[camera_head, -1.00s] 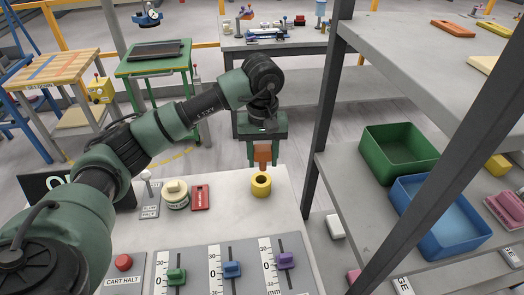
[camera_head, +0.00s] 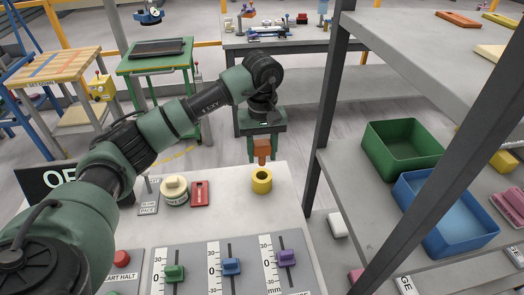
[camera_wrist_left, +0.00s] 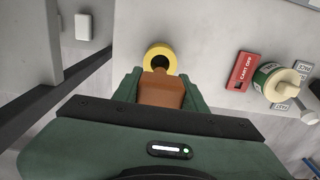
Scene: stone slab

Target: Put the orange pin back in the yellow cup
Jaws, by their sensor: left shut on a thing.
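The yellow cup (camera_head: 262,184) stands upright on the pale slab, with a dark round hole in its top. My left gripper (camera_head: 265,155) is shut on the orange pin (camera_head: 262,148) and holds it upright just above and behind the cup in the head view. In the left wrist view the pin (camera_wrist_left: 158,90) sits between the green fingers of the gripper (camera_wrist_left: 157,88), its narrower tip close to the near rim of the cup (camera_wrist_left: 161,51). The cup's hole shows empty. Whether the tip touches the rim I cannot tell. My right gripper is not in view.
Several coloured sliders line the slab's front. A shelf post (camera_head: 325,120) rises to the right, beside a green bin (camera_head: 402,146) and a blue bin (camera_head: 443,215).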

